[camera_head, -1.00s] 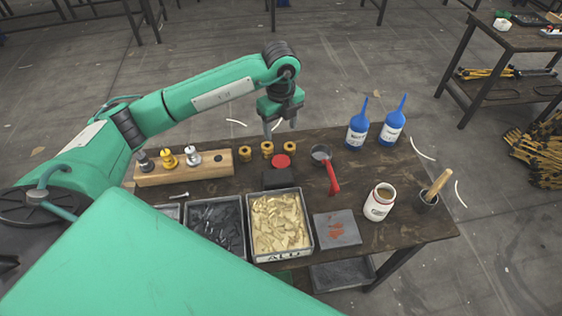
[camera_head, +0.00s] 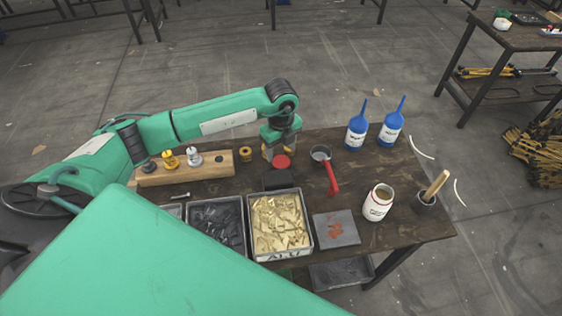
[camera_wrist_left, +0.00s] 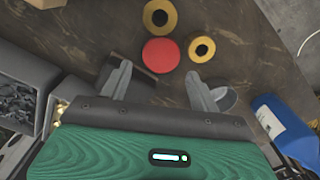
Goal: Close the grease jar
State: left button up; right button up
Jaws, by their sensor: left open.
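The grease jar (camera_head: 377,208) is a white jar with a dark red label, standing upright and open at the table's right, brown grease showing in its mouth. A red round disc (camera_head: 281,161), perhaps its lid, sits on a small black block (camera_head: 278,180) mid-table. My left gripper (camera_head: 279,152) is open and empty, low over the table at the block's far side. In the left wrist view the red disc (camera_wrist_left: 161,51) appears just beyond and between the spread fingers (camera_wrist_left: 160,76). The jar is not seen there. My right gripper is not in view.
Parts bins (camera_head: 306,240) and a stained grey plate (camera_head: 337,229) line the front. A brush cup (camera_head: 426,203) stands beside the jar.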

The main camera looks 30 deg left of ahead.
aim_at(282, 163)
pick_arm(q)
jog(key=f+p, duration=0.1)
jog(key=f, duration=0.1)
jog(key=f+p, duration=0.1)
jog(key=f, duration=0.1)
jog(key=shift+d+f, duration=0.2)
jog(key=shift+f, duration=0.4)
jog(key=c, duration=0.7)
